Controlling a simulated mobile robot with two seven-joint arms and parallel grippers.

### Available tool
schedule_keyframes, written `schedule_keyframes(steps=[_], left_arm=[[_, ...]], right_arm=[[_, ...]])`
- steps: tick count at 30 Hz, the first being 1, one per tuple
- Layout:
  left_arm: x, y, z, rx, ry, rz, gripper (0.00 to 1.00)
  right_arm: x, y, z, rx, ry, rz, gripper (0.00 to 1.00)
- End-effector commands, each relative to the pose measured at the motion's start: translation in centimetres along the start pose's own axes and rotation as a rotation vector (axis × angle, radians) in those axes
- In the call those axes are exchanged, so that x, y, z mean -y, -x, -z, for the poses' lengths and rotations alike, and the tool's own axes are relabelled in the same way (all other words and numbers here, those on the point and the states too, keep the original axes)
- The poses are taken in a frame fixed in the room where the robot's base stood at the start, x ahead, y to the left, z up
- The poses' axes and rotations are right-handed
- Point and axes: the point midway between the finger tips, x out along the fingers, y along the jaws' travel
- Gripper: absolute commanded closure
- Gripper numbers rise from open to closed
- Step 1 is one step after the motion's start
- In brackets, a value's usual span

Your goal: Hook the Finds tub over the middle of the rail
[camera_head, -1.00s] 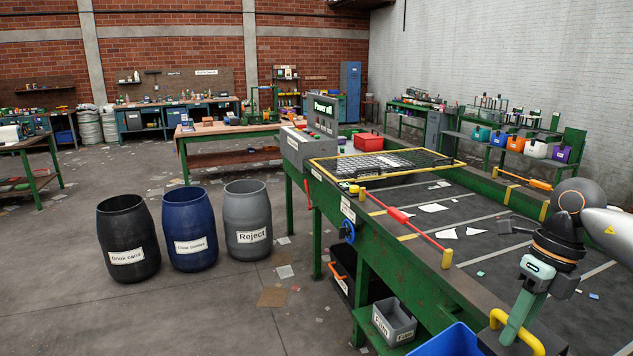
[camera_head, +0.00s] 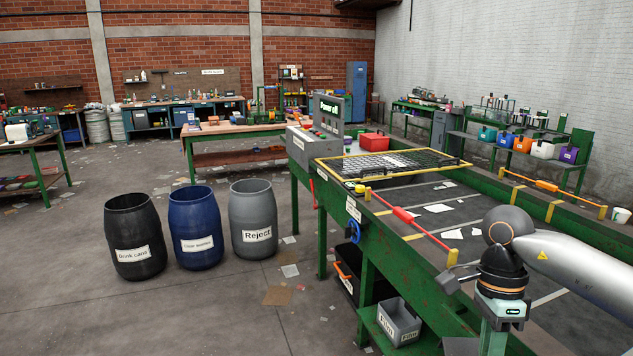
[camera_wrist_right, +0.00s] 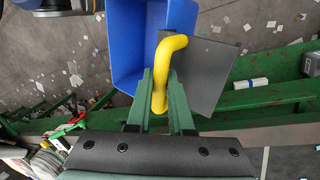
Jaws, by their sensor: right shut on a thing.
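A blue tub (camera_wrist_right: 136,45) with a yellow handle (camera_wrist_right: 160,80) shows in the right wrist view; no label on it is legible. A dark grey plate (camera_wrist_right: 208,75) is beside the handle on the tub's right. My right gripper (camera_wrist_right: 160,88) is shut on the yellow handle, with the tub hanging beyond the fingers. In the head view my right gripper (camera_head: 494,340) is at the bottom edge, near the green side rail (camera_head: 425,270) of the belt; its fingertips and the blue tub are out of that picture. My left gripper is not in view.
A grey bin (camera_head: 399,321) sits on a low green shelf below the belt. A red-and-yellow bar (camera_head: 405,215) runs along the near belt edge. Black, blue and grey barrels (camera_head: 256,222) stand on the floor at left. Floor between them and the belt is mostly clear.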

Motion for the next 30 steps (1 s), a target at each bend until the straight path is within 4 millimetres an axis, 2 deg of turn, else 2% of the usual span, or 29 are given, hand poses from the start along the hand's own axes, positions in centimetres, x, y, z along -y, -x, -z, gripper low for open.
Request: schedule_keyframes(steps=[6,18,24,30], left_arm=[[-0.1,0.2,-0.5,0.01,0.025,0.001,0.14],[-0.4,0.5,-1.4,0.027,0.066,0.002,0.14],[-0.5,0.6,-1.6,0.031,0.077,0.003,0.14],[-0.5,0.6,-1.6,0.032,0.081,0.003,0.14]], right_arm=[[-1.4,-1.9,-2.1,-0.123,0.472,0.001,1.0],[-4.4,-5.4,-4.8,-0.339,1.314,0.001,1.0],[-5.3,-6.3,-5.3,-0.4,1.555,0.001,1.0],[-5.5,-6.6,-5.5,-0.417,1.625,0.003,1.0]])
